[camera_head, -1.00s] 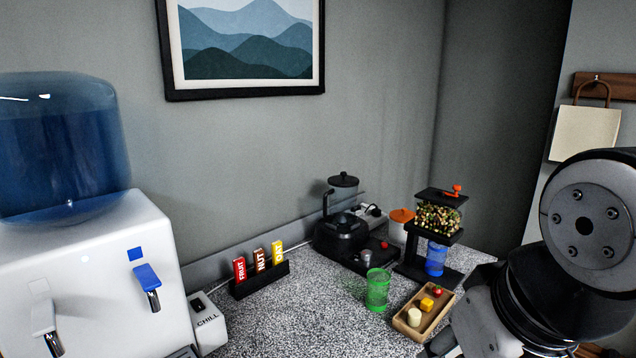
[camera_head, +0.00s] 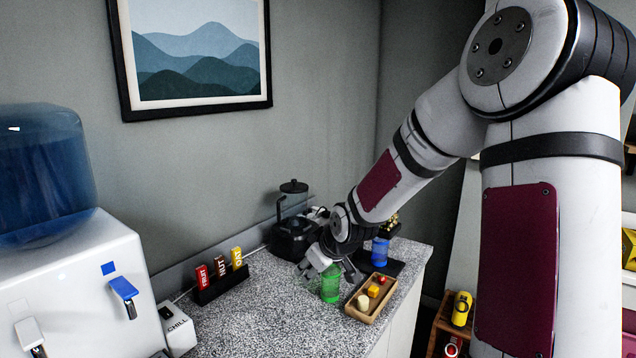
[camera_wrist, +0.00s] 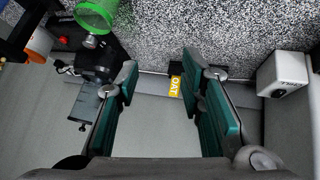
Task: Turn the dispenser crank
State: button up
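The dispenser (camera_head: 393,222), with its nut mix, stands at the back right of the counter in the head view. The green cup (camera_wrist: 97,14) shows at the top left there.
A wooden tray (camera_head: 350,309) with small foods lies right of the green cup. A black appliance (camera_head: 291,228) stands behind my gripper. A bar rack (camera_head: 220,287), a CHILL box (camera_head: 176,328) and a water cooler (camera_head: 75,270) are left. The front counter is clear.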

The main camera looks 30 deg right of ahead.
jog(key=w+d+r+m+t+p, duration=0.1)
jog(key=w+d+t, duration=0.15)
jog(key=d, duration=0.45)
jog(key=w+d+r+m+t, duration=0.1)
jog(key=d+r+m+t, duration=0.15)
jog(key=d, duration=0.35)
jog(key=s+d+r+m+t+h+p, duration=0.1)
jog(key=s+d+r+m+t+h, duration=0.15)
jog(key=d, duration=0.65)
jog(key=s+d+r+m+t+h, duration=0.1)
jog(key=s+d+r+m+h, duration=0.2)
jog(key=d, duration=0.6)
jog(key=shift+n+h, duration=0.55)
jog(key=shift+n, duration=0.15)
jog(key=x, duration=0.4)
jog(key=r+x, duration=0.1)
jog(key=x, duration=0.8)
jog(key=shift+w+r, duration=0.15)
jog(key=shift+w, duration=0.15)
grip_shut()
